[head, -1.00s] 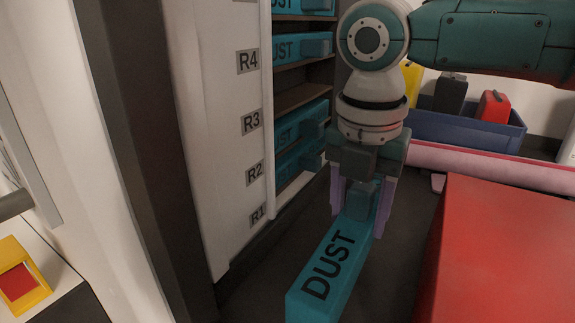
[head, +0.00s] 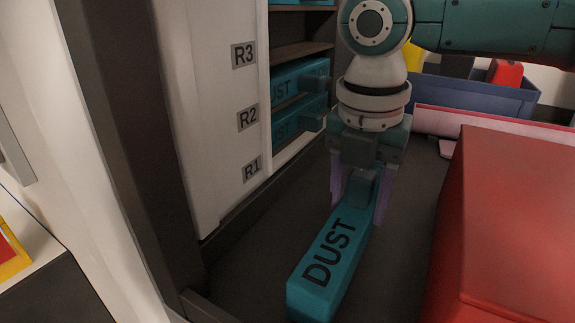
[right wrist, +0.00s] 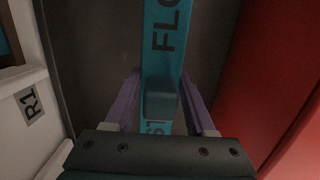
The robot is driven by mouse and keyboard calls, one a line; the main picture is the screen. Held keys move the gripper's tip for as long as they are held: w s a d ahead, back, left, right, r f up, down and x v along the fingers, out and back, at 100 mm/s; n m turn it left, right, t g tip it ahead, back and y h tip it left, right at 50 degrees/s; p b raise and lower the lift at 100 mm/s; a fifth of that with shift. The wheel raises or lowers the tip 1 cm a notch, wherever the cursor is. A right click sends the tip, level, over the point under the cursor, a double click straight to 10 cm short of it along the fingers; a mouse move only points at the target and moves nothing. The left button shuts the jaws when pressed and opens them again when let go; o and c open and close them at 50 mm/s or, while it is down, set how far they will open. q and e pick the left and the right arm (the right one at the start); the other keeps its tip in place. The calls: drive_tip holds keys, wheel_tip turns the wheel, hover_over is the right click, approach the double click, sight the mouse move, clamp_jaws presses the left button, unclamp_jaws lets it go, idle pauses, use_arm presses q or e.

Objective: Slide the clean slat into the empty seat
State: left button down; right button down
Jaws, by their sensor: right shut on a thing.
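My right gripper (head: 360,195) is shut on the grey-teal grip block of a long teal slat (head: 320,275). The slat reads "DUST" on the end toward the head camera. In the right wrist view the slat (right wrist: 162,35) shows "FLO" beyond the grip block (right wrist: 161,98). It is right of the rack (head: 215,80) and outside it. The rack carries the labels R3 (head: 244,55), R2 (head: 247,118) and R1 (head: 251,169). Two teal slats (head: 298,84) sit in its lower rows, with an empty shelf (head: 303,50) above them. My left gripper is not in view.
A large red box (head: 520,220) stands close on the right. Behind are a blue bin (head: 465,97) and a long pink object (head: 500,127). A dark post (head: 125,150) stands left of the rack.

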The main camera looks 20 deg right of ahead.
drive_tip(key=shift+c, duration=0.8)
unclamp_jaws()
drive_tip(key=shift+r, duration=0.1)
